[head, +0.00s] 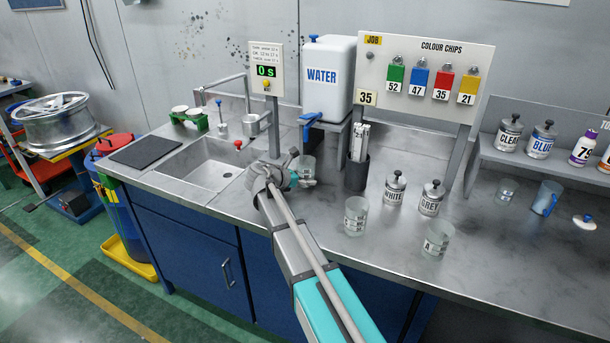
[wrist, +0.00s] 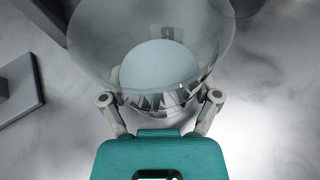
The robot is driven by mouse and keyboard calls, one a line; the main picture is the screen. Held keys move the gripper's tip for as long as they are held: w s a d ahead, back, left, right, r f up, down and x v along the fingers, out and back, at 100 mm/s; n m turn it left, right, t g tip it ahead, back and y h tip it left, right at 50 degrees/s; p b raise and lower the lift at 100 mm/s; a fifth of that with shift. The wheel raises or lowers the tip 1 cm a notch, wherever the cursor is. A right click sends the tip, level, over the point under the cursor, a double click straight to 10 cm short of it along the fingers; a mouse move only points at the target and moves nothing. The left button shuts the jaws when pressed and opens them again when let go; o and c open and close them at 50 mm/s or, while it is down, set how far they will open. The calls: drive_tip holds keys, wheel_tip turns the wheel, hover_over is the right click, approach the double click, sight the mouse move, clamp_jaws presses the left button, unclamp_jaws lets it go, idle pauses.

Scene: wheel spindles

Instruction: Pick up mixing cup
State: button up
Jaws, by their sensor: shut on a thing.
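A clear mixing cup (head: 308,166) with dark markings stands at my gripper (head: 292,172), in front of the water tank's stand. In the wrist view the cup (wrist: 204,42) fills the upper middle, its wide mouth toward the camera, with a pale round bottom and a dark letter like a B on its wall. My gripper (wrist: 160,106) is shut on the cup, one finger at each side. The fingertips are partly hidden by the cup. I cannot tell whether the cup touches the counter.
Two more clear cups (head: 355,216) (head: 437,239) stand on the counter to the right, near the WHITE (head: 395,190) and GREY (head: 431,199) cans. A dark holder (head: 357,173) with pale sticks is just right of the held cup. The sink (head: 212,166) is to the left.

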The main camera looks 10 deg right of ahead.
sight(298, 168)
drive_tip(key=shift+r, duration=0.1)
idle(0.3)
wheel_tip(298, 168, up, 3)
drive_tip(key=p, duration=0.3)
drive_tip(key=shift+r, duration=0.1)
drive_tip(key=shift+s+a+r+p, duration=0.1)
drive_tip(key=shift+a+r+p, duration=0.1)
drive_tip(key=shift+p, duration=0.25)
drive_tip(key=s+a, duration=0.2)
drive_tip(key=a, duration=0.3)
drive_tip(key=s+a, duration=0.3)
drive_tip(key=a, duration=0.2)
drive_tip(key=s+a, duration=0.2)
drive_tip(key=a, duration=0.3)
drive_tip(key=shift+s+a+f, duration=0.15)
drive_tip(key=shift+s+a, duration=0.2)
drive_tip(key=shift+a, duration=0.05)
